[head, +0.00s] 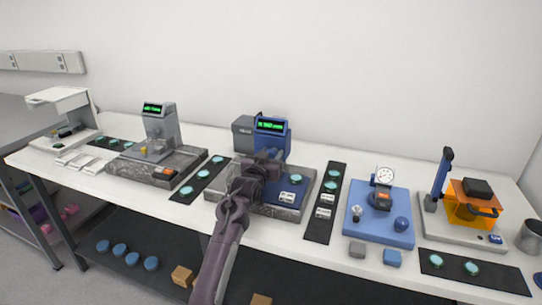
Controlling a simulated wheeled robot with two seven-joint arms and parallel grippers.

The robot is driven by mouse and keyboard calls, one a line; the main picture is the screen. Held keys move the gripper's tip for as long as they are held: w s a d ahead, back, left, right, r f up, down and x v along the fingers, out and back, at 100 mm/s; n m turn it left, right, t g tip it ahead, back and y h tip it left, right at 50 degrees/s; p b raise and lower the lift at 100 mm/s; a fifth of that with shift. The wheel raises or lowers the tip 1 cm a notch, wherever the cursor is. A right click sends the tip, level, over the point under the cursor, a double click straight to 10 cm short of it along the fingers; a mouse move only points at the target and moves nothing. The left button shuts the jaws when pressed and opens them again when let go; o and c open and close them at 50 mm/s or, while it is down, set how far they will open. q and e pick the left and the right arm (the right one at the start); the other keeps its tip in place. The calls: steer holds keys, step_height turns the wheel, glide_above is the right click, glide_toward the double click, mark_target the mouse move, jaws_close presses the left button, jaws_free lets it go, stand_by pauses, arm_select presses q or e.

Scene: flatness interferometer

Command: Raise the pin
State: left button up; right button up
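My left gripper (268,156) reaches in from the bottom middle to the central instrument, a dark grey stone base with a blue housing (273,138) and a green-lit display (270,125). The gripper is in front of the housing, above the base (292,207). Its fingers are small and dark here; I cannot tell whether they are open, shut or touching anything. I cannot make out a pin on this instrument; my gripper and forearm hide part of it. A teal disc (296,180) shows just right of the gripper. My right gripper is out of view.
A grey gauge stand (160,127) is at left. Dark mats with teal discs (201,174) flank the central instrument. At right are a blue plate with a dial gauge (385,174), an orange-shielded device (466,208) and a metal cup (530,236). Bare white table (300,257) lies in front.

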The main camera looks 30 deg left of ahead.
arm_select(q)
steer(key=shift+c, duration=0.8)
steer(key=shift+m, duration=0.4)
steer(key=m, duration=0.4)
steer(key=shift+m, duration=0.3)
steer(key=m, duration=0.5)
steer(key=shift+d+f, duration=0.15)
steer(key=m, duration=0.5)
steer(key=shift+f+b, duration=0.15)
steer(key=shift+b, duration=0.25)
steer(key=m+b, duration=0.1)
steer(key=m, duration=0.4)
steer(key=shift+m, duration=0.3)
